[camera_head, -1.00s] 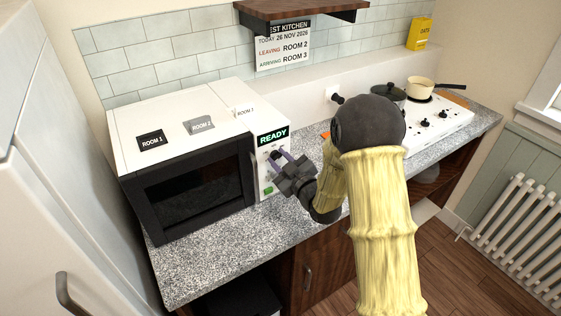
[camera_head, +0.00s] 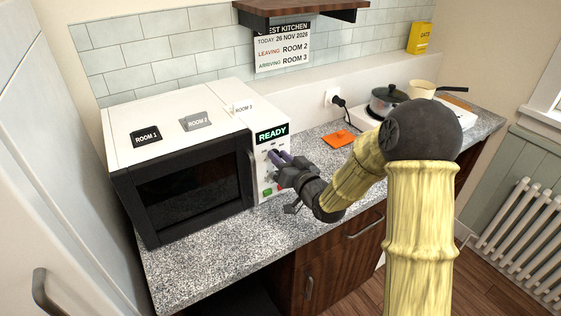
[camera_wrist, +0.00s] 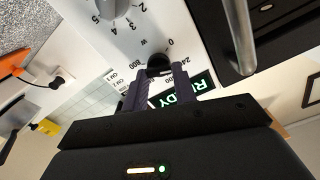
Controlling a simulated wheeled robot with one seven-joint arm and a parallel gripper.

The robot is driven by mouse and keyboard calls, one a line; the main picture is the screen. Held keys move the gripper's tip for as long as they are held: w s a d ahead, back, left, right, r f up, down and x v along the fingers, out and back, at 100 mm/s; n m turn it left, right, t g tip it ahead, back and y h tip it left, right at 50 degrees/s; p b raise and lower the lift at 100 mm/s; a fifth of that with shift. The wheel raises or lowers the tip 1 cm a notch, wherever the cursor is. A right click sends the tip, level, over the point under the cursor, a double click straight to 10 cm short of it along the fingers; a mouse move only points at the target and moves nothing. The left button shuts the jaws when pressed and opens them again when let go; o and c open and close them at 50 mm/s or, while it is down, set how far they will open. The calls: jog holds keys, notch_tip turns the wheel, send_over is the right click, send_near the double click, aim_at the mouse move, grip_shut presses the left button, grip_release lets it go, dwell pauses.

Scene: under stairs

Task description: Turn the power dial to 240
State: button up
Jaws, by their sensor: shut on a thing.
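The white microwave (camera_head: 180,122) with a black door stands at the left end of the counter. Its panel has a lit display (camera_head: 272,134) reading READY, also upside down in the wrist view (camera_wrist: 182,103). The power dial (camera_wrist: 158,61), a small dark knob, sits among the W, 0, 240 and 800 marks there. My gripper (camera_wrist: 158,70) is shut on this dial, one finger on each side. In the head view my gripper (camera_head: 277,157) reaches the panel from the right and covers the dial. The dial's pointer setting cannot be made out.
A second, grey dial (camera_wrist: 120,12) with number marks sits beside the power dial. A green button (camera_head: 267,192) is low on the panel. An orange item (camera_head: 339,139) lies on the counter near a socket (camera_head: 332,98). A pot (camera_head: 388,98) stands farther right.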

jog(key=shift+s+f+m, duration=0.1)
jog(key=shift+f+m, duration=0.25)
jog(key=shift+m, duration=0.55)
jog(key=shift+c, duration=0.2)
jog(key=o, duration=0.9)
jog(key=shift+o, duration=0.5)
jog(key=shift+r, duration=0.15)
jog(key=b+v, duration=1.2)
jog(key=v, duration=0.5)
